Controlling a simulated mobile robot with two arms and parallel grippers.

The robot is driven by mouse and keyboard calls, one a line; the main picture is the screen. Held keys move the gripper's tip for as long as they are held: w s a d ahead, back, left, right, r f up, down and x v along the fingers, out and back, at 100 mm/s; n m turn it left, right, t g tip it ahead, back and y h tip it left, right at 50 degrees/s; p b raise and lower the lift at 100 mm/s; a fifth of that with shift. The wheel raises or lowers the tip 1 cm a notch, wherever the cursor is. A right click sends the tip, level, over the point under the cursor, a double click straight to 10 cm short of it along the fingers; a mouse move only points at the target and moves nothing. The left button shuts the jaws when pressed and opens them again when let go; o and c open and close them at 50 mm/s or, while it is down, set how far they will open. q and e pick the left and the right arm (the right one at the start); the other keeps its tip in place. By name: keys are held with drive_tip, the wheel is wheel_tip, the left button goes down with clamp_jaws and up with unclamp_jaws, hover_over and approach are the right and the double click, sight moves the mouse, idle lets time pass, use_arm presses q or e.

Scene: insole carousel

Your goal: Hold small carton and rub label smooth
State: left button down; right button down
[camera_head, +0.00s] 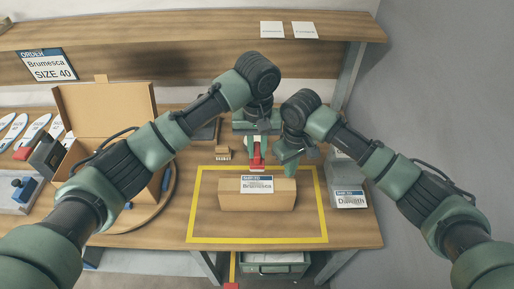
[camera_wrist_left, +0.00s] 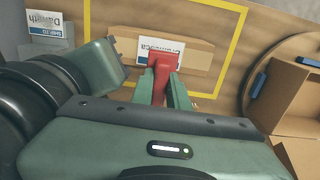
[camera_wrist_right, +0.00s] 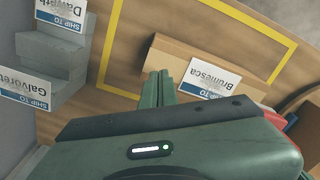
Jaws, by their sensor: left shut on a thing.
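The small brown carton (camera_head: 283,197) lies inside the yellow outline on the table. My left gripper (camera_head: 256,148) is shut on a red tool (camera_head: 257,162) behind the carton. In the left wrist view the tool's red tip (camera_wrist_left: 163,66) overlaps the label; I cannot tell if they touch. My right gripper (camera_head: 290,163) is by the carton's far right edge. In the right wrist view its fingers (camera_wrist_right: 161,82) look shut together, in front of the carton (camera_wrist_right: 163,54); I cannot tell if they touch it.
A yellow outline (camera_head: 192,212) surrounds the carton, with free table there. An open cardboard box (camera_head: 105,105) stands left. A small brush (camera_head: 222,153) lies behind. A shelf (camera_head: 190,32) spans the back.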

sight(288, 185)
drive_tip(key=shift+f, duration=2.15)
drive_tip(key=shift+f, duration=0.6)
idle(1.5)
use_arm(q)
drive_tip(key=shift+a, duration=0.1)
use_arm(e)
drive_tip(key=shift+s, duration=0.1)
use_arm(q)
drive_tip(key=a, duration=0.4)
drive_tip(key=shift+s, duration=0.1)
drive_tip(key=shift+f, duration=5.1)
drive_tip(key=shift+f, duration=0.6)
